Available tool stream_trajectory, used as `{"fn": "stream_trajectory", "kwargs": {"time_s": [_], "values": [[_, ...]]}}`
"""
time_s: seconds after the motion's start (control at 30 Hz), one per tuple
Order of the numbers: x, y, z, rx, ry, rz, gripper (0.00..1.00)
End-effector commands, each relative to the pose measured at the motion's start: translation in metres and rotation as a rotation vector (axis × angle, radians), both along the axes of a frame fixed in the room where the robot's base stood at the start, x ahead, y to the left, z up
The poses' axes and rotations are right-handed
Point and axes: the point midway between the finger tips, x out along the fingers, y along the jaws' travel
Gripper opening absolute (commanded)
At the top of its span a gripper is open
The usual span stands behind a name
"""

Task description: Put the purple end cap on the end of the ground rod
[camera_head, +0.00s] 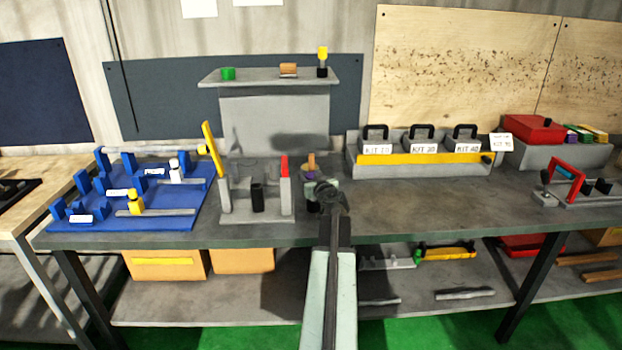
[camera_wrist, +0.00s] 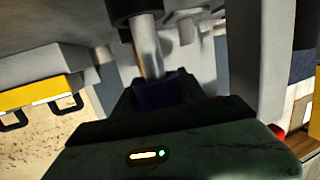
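In the wrist view, a dark purple end cap (camera_wrist: 160,92) sits between the dark fingers of my gripper (camera_wrist: 162,100), which looks shut on it. A pale grey ground rod (camera_wrist: 147,48) comes down from a black holder (camera_wrist: 134,8), and its lower end meets the cap's edge in the picture. I cannot tell whether the cap is around the rod or only in front of it. In the head view, my gripper (camera_head: 326,192) is at the right side of the grey grinder (camera_head: 258,212), and my arm hides part of that spot. A little purple shows beside it.
A blue fixture board (camera_head: 150,215) lies to the left. A grey rack with kit boxes (camera_head: 420,165) stands to the right. A yellow lever (camera_head: 212,150) and a red upright (camera_head: 284,166) rise from the grinder. The bench between rack and front edge is clear.

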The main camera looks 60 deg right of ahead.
Motion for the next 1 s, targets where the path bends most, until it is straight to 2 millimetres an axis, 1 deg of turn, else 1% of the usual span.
{"fn": "stream_trajectory", "kwargs": {"time_s": [0.03,0.07,0.37,0.47,0.57,0.8,0.9,1.0], "values": [[0.0,0.0,0.001,0.0,0.0,0.0,0.67],[0.0,0.0,0.001,0.0,0.0,0.0,0.7],[0.0,0.0,0.001,0.0,0.0,0.0,0.7],[-0.005,0.004,0.002,0.0,0.0,0.0,0.7],[-0.014,0.013,0.004,0.001,-0.001,0.0,0.7],[-0.051,0.043,0.012,0.0,0.0,-0.001,0.7],[-0.059,0.05,0.013,0.001,-0.001,-0.001,0.7],[-0.06,0.05,0.012,0.001,-0.001,-0.001,0.7]]}}
